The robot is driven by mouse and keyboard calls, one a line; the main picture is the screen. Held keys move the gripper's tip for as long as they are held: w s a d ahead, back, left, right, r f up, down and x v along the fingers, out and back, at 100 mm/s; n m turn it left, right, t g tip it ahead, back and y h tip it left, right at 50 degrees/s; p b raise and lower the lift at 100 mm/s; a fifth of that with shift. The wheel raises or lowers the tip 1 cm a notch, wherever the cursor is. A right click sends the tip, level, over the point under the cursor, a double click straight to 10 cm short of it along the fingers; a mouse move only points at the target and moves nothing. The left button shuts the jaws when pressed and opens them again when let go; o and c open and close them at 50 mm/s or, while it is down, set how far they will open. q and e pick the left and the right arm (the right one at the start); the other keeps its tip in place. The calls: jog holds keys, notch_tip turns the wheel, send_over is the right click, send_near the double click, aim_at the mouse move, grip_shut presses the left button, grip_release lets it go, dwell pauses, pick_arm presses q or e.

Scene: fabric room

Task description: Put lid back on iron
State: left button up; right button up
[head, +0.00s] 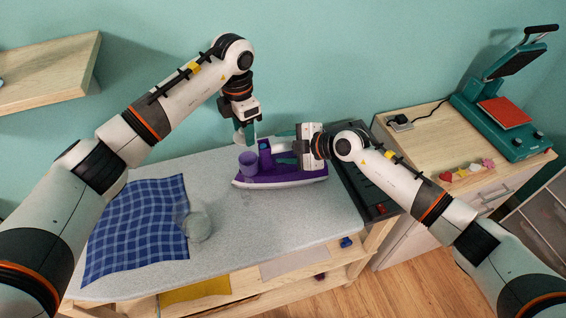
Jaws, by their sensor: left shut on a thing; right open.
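The purple iron (285,182) lies on the grey tabletop, its nose to the left. A blue upright part (265,147) stands on its front. A lighter purple cylinder (248,166), which looks like the lid, is at the fingertips of my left gripper (245,143), above the iron's nose. My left gripper points down and is shut on it; the fingers cover part of its top. I cannot tell whether it touches the iron. My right gripper (284,146) is open, its fingers at the iron's handle, partly hiding the iron's upper body.
A blue checked cloth (135,230) and a rounded translucent grey object (198,226) lie left on the grey table (265,230). A black unit (372,190) stands at the right edge. A teal heat press (490,120) is on a wooden cabinet. The front middle of the tabletop is clear.

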grip_shut()
pick_arm(q)
jog(key=shift+f, duration=2.5)
pick_arm(e)
jog(key=shift+f, duration=0.1)
pick_arm(q)
jog(key=shift+f, duration=0.1)
jog(key=shift+f, duration=0.75)
jog(key=shift+f, duration=0.7)
pick_arm(e)
jog(key=shift+s, duration=0.1)
pick_arm(q)
jog(key=o, duration=1)
pick_arm(e)
jog(key=shift+f, duration=0.1)
